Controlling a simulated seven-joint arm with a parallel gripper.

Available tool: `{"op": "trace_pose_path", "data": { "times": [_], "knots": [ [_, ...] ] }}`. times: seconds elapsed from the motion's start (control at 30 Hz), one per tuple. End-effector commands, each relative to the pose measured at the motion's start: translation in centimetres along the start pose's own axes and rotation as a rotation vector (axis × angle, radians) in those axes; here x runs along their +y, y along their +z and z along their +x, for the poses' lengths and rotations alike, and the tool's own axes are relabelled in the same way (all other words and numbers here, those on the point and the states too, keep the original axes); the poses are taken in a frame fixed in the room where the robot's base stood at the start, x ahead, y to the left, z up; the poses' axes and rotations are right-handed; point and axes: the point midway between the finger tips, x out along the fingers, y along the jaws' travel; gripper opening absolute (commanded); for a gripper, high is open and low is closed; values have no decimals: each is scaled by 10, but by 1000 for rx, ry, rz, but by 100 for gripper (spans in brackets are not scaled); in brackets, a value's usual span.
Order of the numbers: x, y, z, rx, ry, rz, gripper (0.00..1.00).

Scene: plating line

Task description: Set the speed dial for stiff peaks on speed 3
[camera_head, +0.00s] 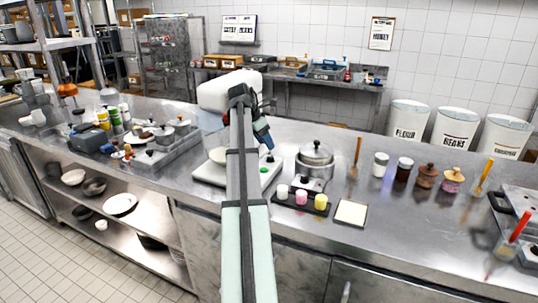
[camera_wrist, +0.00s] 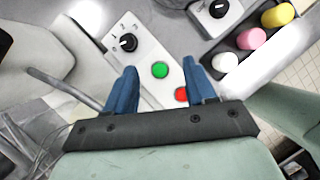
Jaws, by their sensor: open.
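The speed dial (camera_wrist: 128,42) is a round black knob with a white pointer mark, set in the white control panel of the mixer (camera_head: 222,90). Small tick marks surround it, but the numbers are too small to read, so I cannot tell which speed it points to. A green button (camera_wrist: 160,69) and a red button (camera_wrist: 181,95) sit on the same panel. My gripper (camera_wrist: 161,67) is open and empty, with its two blue fingers over the panel on either side of the green button. The dial lies just beyond the left finger, apart from it. My arm hides part of the mixer in the head view.
A second black dial (camera_wrist: 217,8) sits on a grey unit beside the panel. A lidded pot (camera_head: 316,154) stands on a burner to the right. A dark tray (camera_head: 301,207) holds white, pink and yellow cups. Jars (camera_head: 404,169) stand farther right.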

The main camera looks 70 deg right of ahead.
Motion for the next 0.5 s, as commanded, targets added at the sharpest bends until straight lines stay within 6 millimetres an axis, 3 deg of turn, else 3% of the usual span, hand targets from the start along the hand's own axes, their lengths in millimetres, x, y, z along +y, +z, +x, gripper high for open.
{"op": "trace_pose_path", "data": {
  "times": [0.03, 0.1, 0.23, 0.5],
  "knots": [
    [16, 8, -9, 12, 33, -39, 55],
    [30, 13, -18, 27, 71, -90, 55],
    [42, 16, -25, 39, 111, -143, 55],
    [45, 14, -2, 42, 117, -154, 55]
  ]
}}
